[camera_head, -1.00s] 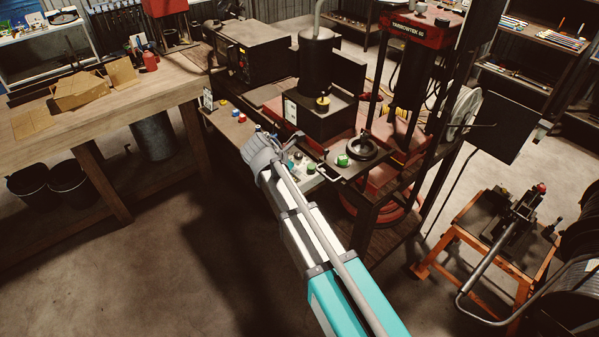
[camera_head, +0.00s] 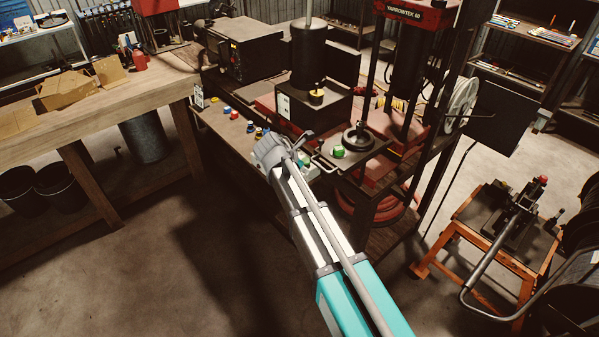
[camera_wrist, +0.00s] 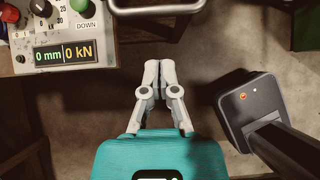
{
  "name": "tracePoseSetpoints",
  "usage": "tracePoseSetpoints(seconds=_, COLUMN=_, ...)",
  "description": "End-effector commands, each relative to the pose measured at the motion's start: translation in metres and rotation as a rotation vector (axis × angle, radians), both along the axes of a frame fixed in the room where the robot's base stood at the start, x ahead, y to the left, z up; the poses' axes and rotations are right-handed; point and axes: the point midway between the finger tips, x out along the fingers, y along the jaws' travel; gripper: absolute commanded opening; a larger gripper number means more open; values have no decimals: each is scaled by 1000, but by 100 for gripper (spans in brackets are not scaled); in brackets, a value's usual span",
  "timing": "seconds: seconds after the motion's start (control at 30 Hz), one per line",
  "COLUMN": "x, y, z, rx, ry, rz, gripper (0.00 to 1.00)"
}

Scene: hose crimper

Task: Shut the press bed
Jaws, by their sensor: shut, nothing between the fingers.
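The press bed (camera_head: 378,146) is a dark flat plate with a black ring on it. It sticks out toward me from the red press frame, with a bar handle (camera_head: 322,166) at its front left edge. In the wrist view the handle (camera_wrist: 158,11) crosses the top as a metal loop. My gripper (camera_head: 307,135) is just left of the handle in the head view. In the wrist view my gripper (camera_wrist: 158,64) points at the handle, with its fingertips together, empty and apart from the bar.
A control box (camera_wrist: 64,54) reading 0 mm and 0 kN, with a DOWN button, is at upper left in the wrist view. A workbench (camera_head: 80,128) is left; an orange stand (camera_head: 450,240) is right. Open floor lies in front.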

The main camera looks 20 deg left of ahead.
Motion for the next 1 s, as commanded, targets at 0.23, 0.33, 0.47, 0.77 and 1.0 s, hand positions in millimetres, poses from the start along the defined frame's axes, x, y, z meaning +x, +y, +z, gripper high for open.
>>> tracePoseSetpoints(seconds=0.23, x=26, y=-12, z=-8, rx=0, ry=1, rz=-1, gripper=0)
tracePoseSetpoints(seconds=0.33, x=32, y=-15, z=-9, rx=0, ry=1, rz=-1, gripper=0)
tracePoseSetpoints(seconds=0.47, x=36, y=-17, z=-10, rx=0, ry=0, rz=0, gripper=0)
tracePoseSetpoints(seconds=0.77, x=36, y=-17, z=-10, rx=0, ry=0, rz=0, gripper=0)
tracePoseSetpoints(seconds=1.0, x=38, y=-16, z=-10, rx=0, ry=0, rz=3, gripper=0)
